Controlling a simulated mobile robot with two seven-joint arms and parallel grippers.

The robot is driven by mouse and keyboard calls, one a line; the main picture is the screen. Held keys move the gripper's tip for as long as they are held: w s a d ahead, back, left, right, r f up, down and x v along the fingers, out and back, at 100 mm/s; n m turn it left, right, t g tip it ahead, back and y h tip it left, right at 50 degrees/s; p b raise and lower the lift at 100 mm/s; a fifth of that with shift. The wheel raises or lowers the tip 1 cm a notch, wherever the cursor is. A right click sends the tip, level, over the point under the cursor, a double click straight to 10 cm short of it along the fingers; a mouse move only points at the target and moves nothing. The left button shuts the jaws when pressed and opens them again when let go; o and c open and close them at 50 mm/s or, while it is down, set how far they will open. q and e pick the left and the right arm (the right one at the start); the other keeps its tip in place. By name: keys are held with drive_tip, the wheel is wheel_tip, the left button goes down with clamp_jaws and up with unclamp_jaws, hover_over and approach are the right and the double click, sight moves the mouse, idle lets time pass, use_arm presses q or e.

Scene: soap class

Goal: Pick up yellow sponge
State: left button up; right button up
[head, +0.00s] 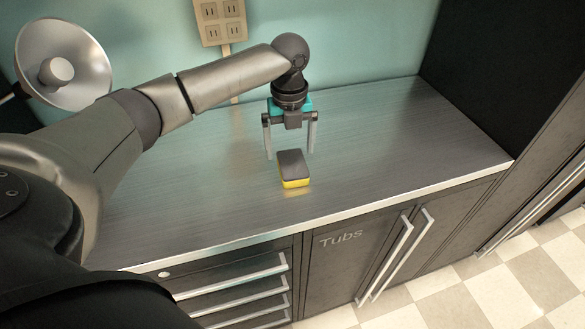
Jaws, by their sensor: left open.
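The yellow sponge (294,183) lies flat on the grey counter, with a dark grey top layer and yellow showing along its front side. My left gripper (290,156) points down from above and just behind the sponge. Its two fingers are spread apart, with nothing between them that I can make out. The left fingertips look to be above the counter, and whether they reach down beside the sponge's far end I cannot tell. My right gripper is out of view.
The grey counter (400,140) is otherwise clear around the sponge. A teal wall with a socket panel (221,20) stands behind it, and a tall dark cabinet (495,70) closes the right end. Below are drawers and a door marked "Tubs" (341,238) with bar handles.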

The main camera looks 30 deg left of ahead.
sight(292, 163)
use_arm(q)
drive_tip(key=f, duration=0.5)
drive_tip(key=shift+d+f+b, duration=0.15)
drive_tip(key=shift+d+b, duration=0.2)
drive_tip(key=c, duration=1.2)
drive_tip(key=shift+c, duration=0.2)
wheel_tip(292, 163, up, 20)
drive_tip(key=p, duration=0.2)
drive_tip(key=shift+p, duration=0.35)
